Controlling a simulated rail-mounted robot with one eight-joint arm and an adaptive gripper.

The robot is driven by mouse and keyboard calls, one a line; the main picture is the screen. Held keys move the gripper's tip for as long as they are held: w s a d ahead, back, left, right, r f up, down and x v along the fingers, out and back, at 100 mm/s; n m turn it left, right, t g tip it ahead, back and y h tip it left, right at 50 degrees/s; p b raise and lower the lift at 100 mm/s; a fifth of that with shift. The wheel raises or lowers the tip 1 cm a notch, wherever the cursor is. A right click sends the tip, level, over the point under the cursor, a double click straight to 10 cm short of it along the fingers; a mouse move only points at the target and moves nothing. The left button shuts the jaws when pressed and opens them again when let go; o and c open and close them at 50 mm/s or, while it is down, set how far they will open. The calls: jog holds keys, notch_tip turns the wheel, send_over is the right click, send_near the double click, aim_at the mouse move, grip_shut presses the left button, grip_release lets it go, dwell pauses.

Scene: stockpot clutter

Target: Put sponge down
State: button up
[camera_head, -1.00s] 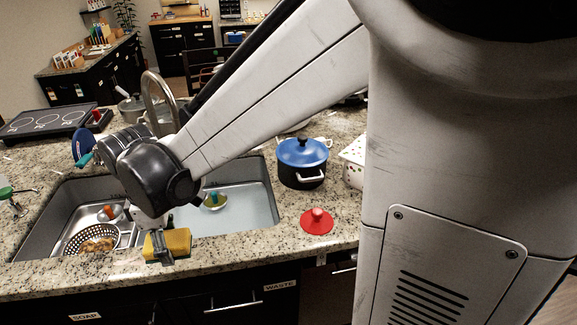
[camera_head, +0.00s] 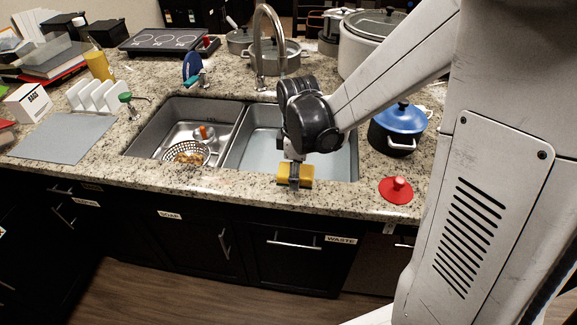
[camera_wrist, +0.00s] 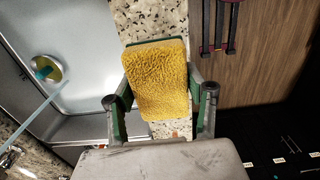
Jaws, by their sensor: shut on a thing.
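A yellow sponge with a green side (camera_head: 295,175) is in my gripper (camera_head: 295,177) at the front edge of the counter, before the right basin. In the wrist view the sponge (camera_wrist: 157,80) sits between the two fingers of my gripper (camera_wrist: 160,100), its rough yellow face toward the camera. The gripper is shut on it. The granite counter (camera_head: 240,178) lies under or just behind it; I cannot tell whether the sponge touches the counter.
The double sink (camera_head: 258,140) lies behind the gripper, with a strainer (camera_head: 186,152) in its left basin. A red lid (camera_head: 396,190) and a blue-lidded pot (camera_head: 398,128) stand to the right. A grey mat (camera_head: 65,135) is at left. Counter left of the sink's front is clear.

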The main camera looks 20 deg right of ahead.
jog(key=shift+w+d+f, duration=0.1)
jog(key=shift+f, duration=1.75)
jog(key=shift+f+b, duration=0.6)
jog(key=shift+b, duration=0.2)
jog(key=o, duration=0.9)
jog(key=shift+s, duration=0.2)
jog(key=o, duration=0.4)
jog(key=shift+w+f, duration=0.1)
jog(key=shift+w, duration=0.05)
